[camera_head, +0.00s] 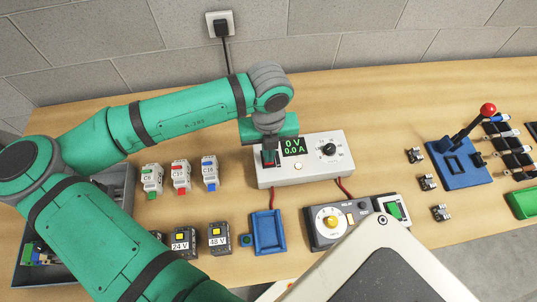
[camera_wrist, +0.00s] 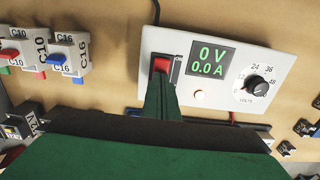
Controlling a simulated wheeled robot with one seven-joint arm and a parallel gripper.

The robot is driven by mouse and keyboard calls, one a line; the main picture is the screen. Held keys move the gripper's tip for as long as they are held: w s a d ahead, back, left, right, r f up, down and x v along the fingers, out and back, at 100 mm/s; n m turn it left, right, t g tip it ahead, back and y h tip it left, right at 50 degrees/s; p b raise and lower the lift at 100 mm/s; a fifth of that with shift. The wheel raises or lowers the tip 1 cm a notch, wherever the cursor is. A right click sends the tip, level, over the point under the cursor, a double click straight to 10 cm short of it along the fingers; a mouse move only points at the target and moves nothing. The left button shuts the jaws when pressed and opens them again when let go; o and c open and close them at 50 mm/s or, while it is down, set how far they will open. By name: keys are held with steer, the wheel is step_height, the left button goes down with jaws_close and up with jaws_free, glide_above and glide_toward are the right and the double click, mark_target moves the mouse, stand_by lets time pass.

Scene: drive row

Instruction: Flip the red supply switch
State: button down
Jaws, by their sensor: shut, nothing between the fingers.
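The white supply box (camera_head: 310,173) stands on the wooden bench in the head view. Its display (camera_head: 293,146) reads 0 V and 0.0 A. The red supply switch (camera_wrist: 161,65) sits in a black frame left of the display (camera_wrist: 212,59) in the wrist view. My gripper (camera_wrist: 161,80) is shut and empty, with its fingertips at the lower edge of the red switch. I cannot tell whether they touch it. In the head view my gripper (camera_head: 269,158) is over the left part of the box and largely hides the switch.
A voltage knob (camera_wrist: 257,86) and a pale round button (camera_wrist: 199,97) are on the box. Breakers (camera_head: 181,178) stand to the left. A blue tray (camera_head: 268,232) and a relay unit (camera_head: 335,222) lie in front. A red-knobbed lever (camera_head: 487,110) stands at right.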

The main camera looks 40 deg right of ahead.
step_height(320, 180, up, 7)
stand_by(1.1)
stand_by(0.5)
